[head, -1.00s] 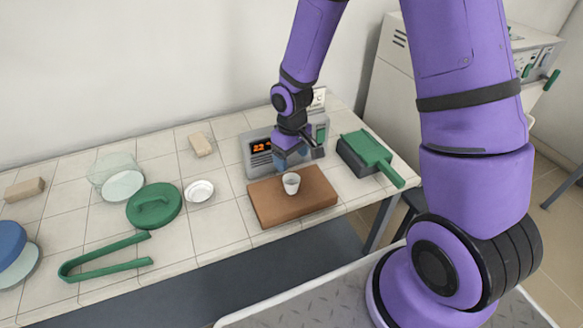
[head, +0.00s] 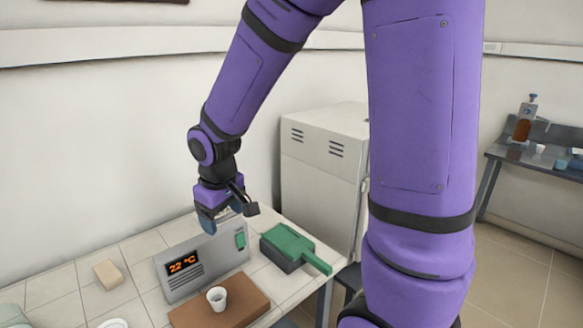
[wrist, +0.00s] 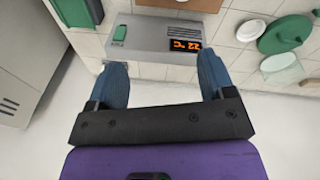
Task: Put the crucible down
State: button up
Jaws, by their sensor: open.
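The crucible (head: 217,298) is a small white cup standing upright on a brown board (head: 230,312) at the bottom of the head view. My gripper (head: 222,226) is open and empty. In the head view it is above and behind the crucible, over the grey controller box (head: 205,262) with an orange "22 °C" display, and clear of the crucible. In the wrist view my two blue fingers (wrist: 163,85) stand wide apart with nothing between them. The board's edge (wrist: 180,4) shows at the top there, and the crucible is out of that view.
A large grey cabinet (head: 325,160) stands behind.

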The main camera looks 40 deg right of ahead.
jog(key=s+d+r+m+t, duration=0.3)
jog(key=s+r, duration=1.3)
jog(key=s, duration=0.2)
jog(key=shift+s+d+r+t+y, duration=0.2)
jog(key=shift+s+r+t+y, duration=0.05)
jog(key=shift+s+t+y, duration=0.1)
jog(key=shift+o, duration=0.4)
